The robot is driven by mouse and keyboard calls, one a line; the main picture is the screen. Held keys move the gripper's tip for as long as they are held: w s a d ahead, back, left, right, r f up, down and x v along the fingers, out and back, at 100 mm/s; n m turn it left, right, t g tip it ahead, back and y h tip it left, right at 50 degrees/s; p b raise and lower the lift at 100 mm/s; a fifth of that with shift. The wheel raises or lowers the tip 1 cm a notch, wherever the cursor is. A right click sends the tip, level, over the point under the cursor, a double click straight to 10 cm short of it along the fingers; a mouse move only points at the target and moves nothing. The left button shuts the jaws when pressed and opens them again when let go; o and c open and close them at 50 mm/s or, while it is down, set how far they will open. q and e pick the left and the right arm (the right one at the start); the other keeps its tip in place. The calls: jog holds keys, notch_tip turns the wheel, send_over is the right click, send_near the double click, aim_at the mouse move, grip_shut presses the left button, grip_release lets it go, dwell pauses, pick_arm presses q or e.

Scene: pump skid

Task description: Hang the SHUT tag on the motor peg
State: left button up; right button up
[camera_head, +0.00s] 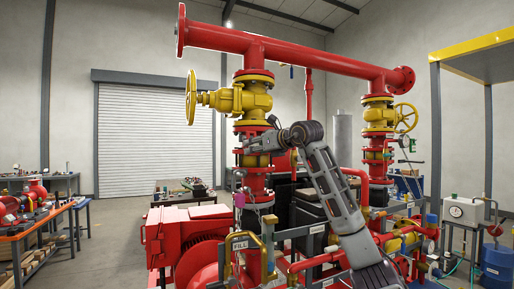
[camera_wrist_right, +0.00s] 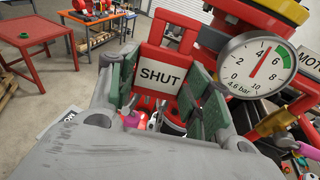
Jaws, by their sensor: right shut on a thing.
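The SHUT tag (camera_wrist_right: 161,76) is a red plate with a white label, upright in the right wrist view. My right gripper (camera_wrist_right: 158,92) is shut on it, with green pads at both its sides. In the head view my right gripper (camera_head: 256,143) is beside the red and yellow vertical pipe; the tag cannot be made out there. A sign reading "MOT" (camera_wrist_right: 310,60) is cut off at the right edge of the wrist view. I cannot pick out the motor peg. My left gripper is not in view.
A pressure gauge (camera_wrist_right: 257,66) stands close to the right of the held tag. Yellow handwheel valves (camera_head: 240,98) sit on the pipes above my gripper. A FILL plate (camera_head: 240,243) is low in front. Workbenches (camera_head: 40,232) stand at the left, with open floor between.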

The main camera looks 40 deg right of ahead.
jog(key=shift+w+d+f+p, duration=0.1)
jog(key=shift+w+d+p, duration=0.15)
jog(key=shift+w, duration=0.45)
jog(key=shift+w+d+r+p, duration=0.1)
jog(key=shift+w+d+p, duration=0.1)
jog(key=shift+w, duration=0.45)
jog(key=shift+w+d+f+p, duration=0.1)
jog(key=shift+w+d+p, duration=0.15)
jog(key=shift+w, duration=0.45)
dwell(0.7)
jog(key=shift+w+f, duration=0.15)
jog(key=shift+f, duration=0.25)
dwell(0.8)
dwell(0.4)
jog(key=o, duration=1.1)
jog(key=shift+s+a+r, duration=0.1)
jog(key=shift+s+r, duration=0.25)
jog(key=shift+s, duration=1.65)
jog(key=shift+s+a+r, duration=0.1)
jog(key=shift+s+r, duration=0.25)
jog(key=shift+s, duration=1.6)
jog(key=shift+s+a+r, duration=0.1)
jog(key=shift+s+r, duration=0.25)
jog(key=shift+s, duration=1.65)
